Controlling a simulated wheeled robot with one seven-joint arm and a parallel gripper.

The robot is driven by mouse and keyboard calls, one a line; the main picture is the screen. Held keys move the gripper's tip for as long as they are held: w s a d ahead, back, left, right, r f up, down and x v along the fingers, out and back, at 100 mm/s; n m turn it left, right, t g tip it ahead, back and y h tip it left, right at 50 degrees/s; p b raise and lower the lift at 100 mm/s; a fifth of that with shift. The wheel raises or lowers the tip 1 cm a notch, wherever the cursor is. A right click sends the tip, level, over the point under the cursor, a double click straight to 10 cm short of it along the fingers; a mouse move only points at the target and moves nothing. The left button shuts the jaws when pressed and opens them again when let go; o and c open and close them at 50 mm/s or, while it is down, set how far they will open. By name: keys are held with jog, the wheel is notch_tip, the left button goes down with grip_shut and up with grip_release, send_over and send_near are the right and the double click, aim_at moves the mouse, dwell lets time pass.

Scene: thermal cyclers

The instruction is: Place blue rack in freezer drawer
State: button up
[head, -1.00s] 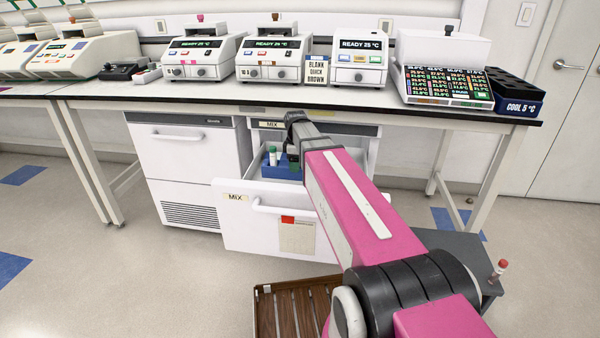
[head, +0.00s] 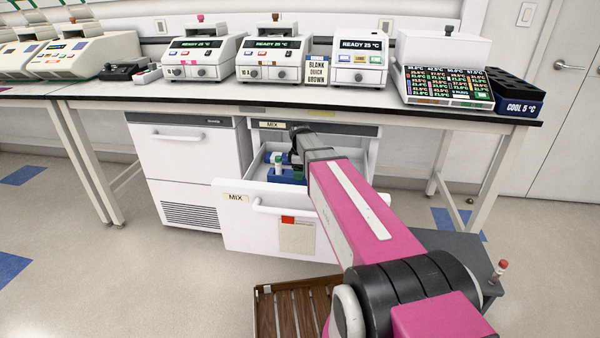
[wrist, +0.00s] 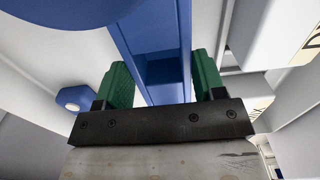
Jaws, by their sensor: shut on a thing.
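The blue rack (head: 287,179) is inside the open freezer drawer (head: 268,232), which bears a MIX label. My gripper (head: 297,157) is at the rack, partly hidden behind my arm. In the wrist view, the green fingers of my gripper (wrist: 160,82) are shut on a blue upright part of the rack (wrist: 148,35), one finger on each side. A pale tube (head: 277,163) stands at the rack's left part. Whether the rack's underside touches the drawer floor is hidden.
The bench (head: 300,97) overhangs the drawer, with several thermal cyclers on top. A closed white cabinet (head: 187,160) stands left of the drawer. A brown slatted tray (head: 282,308) is low in front. A blue hexagonal piece (wrist: 72,99) shows in the wrist view.

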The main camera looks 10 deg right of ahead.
jog(key=shift+f, duration=0.1)
jog(key=o, duration=1.5)
jog(key=shift+o, duration=0.2)
notch_tip(320, 180, up, 12)
